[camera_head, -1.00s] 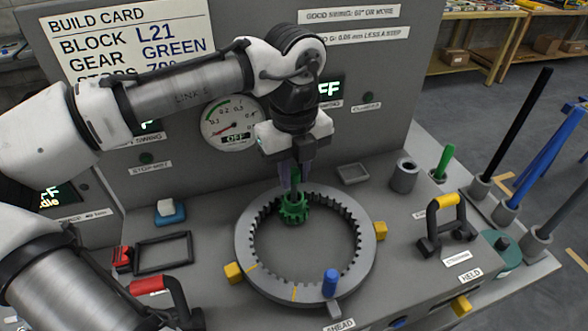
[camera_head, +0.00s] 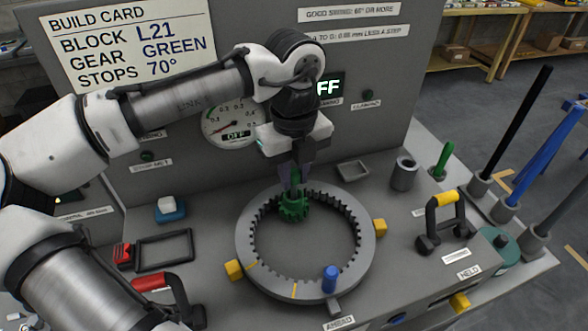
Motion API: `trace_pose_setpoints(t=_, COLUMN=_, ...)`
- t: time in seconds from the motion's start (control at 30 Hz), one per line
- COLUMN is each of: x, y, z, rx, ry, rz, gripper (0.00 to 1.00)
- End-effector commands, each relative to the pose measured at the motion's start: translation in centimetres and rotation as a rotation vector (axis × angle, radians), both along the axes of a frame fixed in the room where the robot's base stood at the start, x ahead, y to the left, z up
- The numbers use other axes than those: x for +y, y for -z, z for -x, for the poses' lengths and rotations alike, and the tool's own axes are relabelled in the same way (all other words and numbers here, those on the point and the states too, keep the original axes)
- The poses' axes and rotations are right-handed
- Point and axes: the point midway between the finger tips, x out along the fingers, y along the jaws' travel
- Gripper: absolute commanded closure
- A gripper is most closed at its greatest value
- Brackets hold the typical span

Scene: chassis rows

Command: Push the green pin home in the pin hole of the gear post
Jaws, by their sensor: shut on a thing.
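My gripper (camera_head: 296,172) points down over the far rim of the grey ring gear (camera_head: 248,243). It is shut on a slim green pin (camera_head: 294,182), whose upper part is between the fingers. The pin stands about upright over the middle of the small green gear (camera_head: 293,209), which sits inside the ring at its far side. The gear post and its pin hole are hidden by the gear, pin and fingers. I cannot tell how deep the pin sits.
A blue peg (camera_head: 330,280) stands on the ring's near side, with yellow blocks (camera_head: 379,228) around it. A black handle with a yellow grip (camera_head: 446,198), a grey cup (camera_head: 403,173) and another green peg (camera_head: 444,155) stand to the right. An upright panel (camera_head: 375,60) rises close behind my gripper.

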Motion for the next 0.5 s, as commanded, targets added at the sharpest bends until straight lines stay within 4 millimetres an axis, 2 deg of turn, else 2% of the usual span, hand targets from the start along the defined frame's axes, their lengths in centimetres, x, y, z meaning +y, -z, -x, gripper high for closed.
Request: trace_pose_setpoints(t=0.5, x=0.01, y=0.97, z=0.02, rx=0.001, ry=-0.001, rz=0.0, gripper=1.0)
